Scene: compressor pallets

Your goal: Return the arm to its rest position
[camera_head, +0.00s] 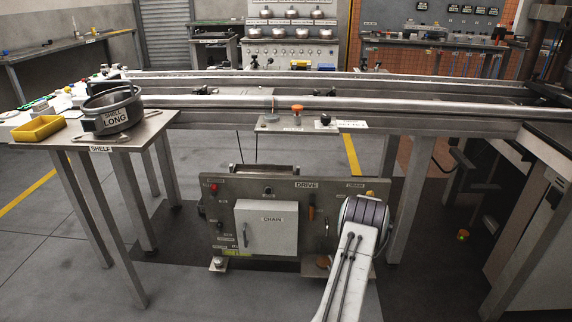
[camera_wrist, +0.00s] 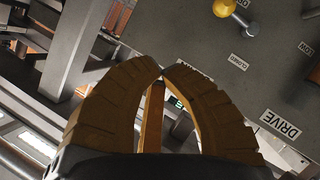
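My gripper (camera_wrist: 163,71) shows in the wrist view as two brown, ribbed, curved fingers. Their tips meet, or nearly meet, and no object shows between the tips. A narrow orange-brown bar shows in the gap behind the fingers; I cannot tell whether it touches them. In the head view my arm reaches forward at the lower right, in front of the grey drive panel (camera_head: 230,205), and its dark rounded end hides the gripper. The panel also fills the upper right of the wrist view (camera_wrist: 200,40), with a DRIVE label (camera_wrist: 281,124) and a yellow knob (camera_wrist: 228,8).
The panel carries a light CHAIN box (camera_head: 268,228) and an orange handle (camera_head: 311,213). A rail table (camera_head: 330,103) spans above it. At left, a shelf (camera_head: 135,140) holds a pot (camera_head: 112,120) and a yellow tray (camera_head: 38,129). Floor at lower left is clear.

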